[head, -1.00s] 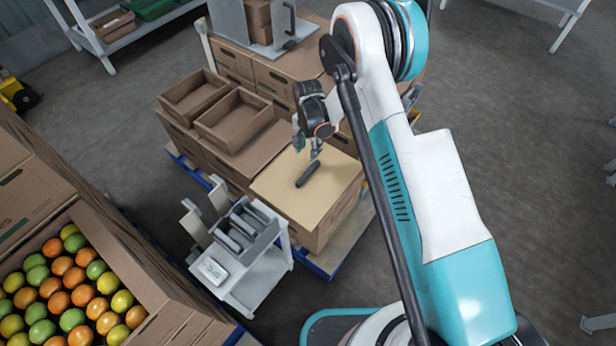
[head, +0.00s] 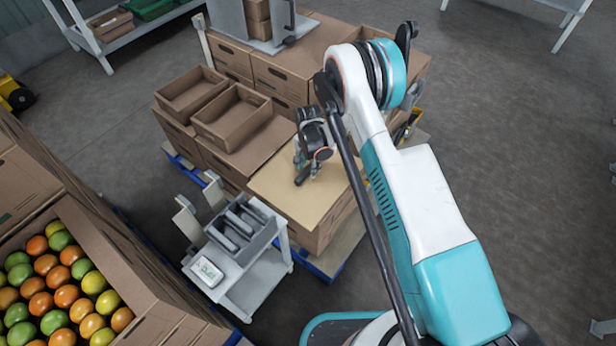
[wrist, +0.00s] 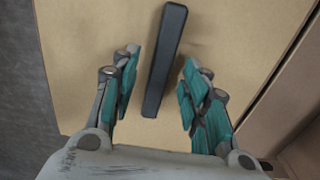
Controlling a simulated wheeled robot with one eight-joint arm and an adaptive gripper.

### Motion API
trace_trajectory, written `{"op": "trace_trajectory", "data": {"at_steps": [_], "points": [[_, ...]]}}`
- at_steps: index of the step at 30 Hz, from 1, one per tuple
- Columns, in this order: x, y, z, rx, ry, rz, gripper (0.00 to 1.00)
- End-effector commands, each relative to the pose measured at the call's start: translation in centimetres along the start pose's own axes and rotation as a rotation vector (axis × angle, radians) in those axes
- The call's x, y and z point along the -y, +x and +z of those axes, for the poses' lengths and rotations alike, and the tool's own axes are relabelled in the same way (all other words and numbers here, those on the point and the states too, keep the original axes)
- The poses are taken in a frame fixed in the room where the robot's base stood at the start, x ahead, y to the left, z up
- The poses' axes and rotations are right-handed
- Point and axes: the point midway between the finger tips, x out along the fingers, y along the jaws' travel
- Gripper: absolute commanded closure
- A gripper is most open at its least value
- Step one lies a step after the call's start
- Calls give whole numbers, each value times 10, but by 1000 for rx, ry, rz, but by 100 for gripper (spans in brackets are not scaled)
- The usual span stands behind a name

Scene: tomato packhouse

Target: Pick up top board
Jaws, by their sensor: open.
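A tan board (head: 283,190) lies flat on top of a cardboard stack in the middle of the head view; it also fills much of the wrist view (wrist: 80,35). A dark bar-shaped object (wrist: 165,60) rests on the board, and its near end shows in the head view (head: 300,178). My gripper (wrist: 157,82) is open above the board, with one finger on either side of the bar and a gap to each. In the head view my gripper (head: 309,166) covers part of the board and bar. I cannot tell whether the fingertips touch the board.
Two open empty cartons (head: 232,118) stand left of the board. A grey cart (head: 236,262) with a slotted holder (head: 243,222) stands in front. A metal frame (head: 262,40) is behind. A large carton of tomatoes (head: 150,283) is at lower left. Floor at right is open.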

Motion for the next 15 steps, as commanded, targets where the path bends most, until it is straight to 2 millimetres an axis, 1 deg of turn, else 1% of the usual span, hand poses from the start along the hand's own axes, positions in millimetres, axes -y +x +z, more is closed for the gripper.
{"op": "trace_trajectory", "data": {"at_steps": [1,2,8,11,12,13,14,15], "points": [[0,6,0,0,0,0,58],[0,7,0,0,0,0,58],[0,6,0,0,0,0,58],[0,6,0,0,0,0,79],[0,6,0,0,0,0,88],[0,6,0,0,0,0,95],[0,6,0,0,0,0,100],[0,6,0,0,0,0,100]]}}
